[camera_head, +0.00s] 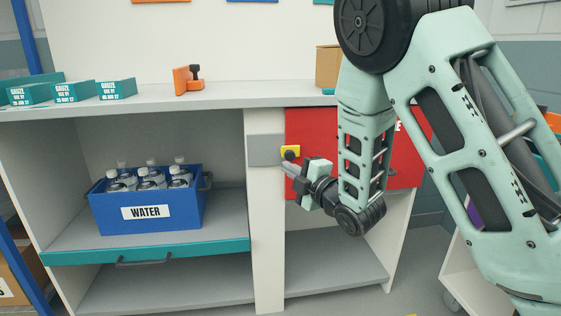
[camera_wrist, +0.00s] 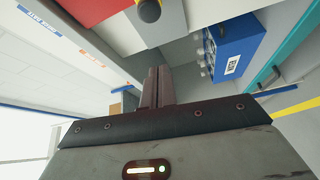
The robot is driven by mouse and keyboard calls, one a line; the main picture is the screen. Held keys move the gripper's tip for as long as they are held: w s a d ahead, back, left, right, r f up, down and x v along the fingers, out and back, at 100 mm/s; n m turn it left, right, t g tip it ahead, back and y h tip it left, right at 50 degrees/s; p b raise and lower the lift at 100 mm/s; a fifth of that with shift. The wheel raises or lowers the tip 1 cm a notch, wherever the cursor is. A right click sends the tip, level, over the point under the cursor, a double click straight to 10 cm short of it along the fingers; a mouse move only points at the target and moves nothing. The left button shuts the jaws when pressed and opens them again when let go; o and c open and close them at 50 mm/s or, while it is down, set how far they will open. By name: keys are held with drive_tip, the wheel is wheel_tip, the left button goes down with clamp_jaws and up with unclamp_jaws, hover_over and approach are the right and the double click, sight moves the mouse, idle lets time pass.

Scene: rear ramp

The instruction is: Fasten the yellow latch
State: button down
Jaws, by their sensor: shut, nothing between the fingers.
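The yellow latch (camera_head: 290,152) sits at the left edge of a red panel (camera_head: 310,122), beside a grey plate (camera_head: 264,150) on the cabinet's upright post. It has a dark round knob. The latch also shows at the top edge of the wrist view (camera_wrist: 148,10), partly cut off. My gripper (camera_head: 286,167) is shut and empty. Its fingertips are just below the latch in the head view; I cannot tell whether they touch it. In the wrist view the closed fingers (camera_wrist: 158,74) point toward the post, with the latch beyond them. My arm hides part of the red panel.
A blue crate labelled WATER (camera_head: 190,218), holding several bottles, stands on the left shelf above a teal drawer front (camera_head: 200,252). Teal boxes (camera_head: 72,91) and an orange tool (camera_head: 186,80) lie on the worktop (camera_head: 150,102). The lower right shelf (camera_head: 330,265) is bare.

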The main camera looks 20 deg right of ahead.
drive_tip(key=shift+v, duration=1.15)
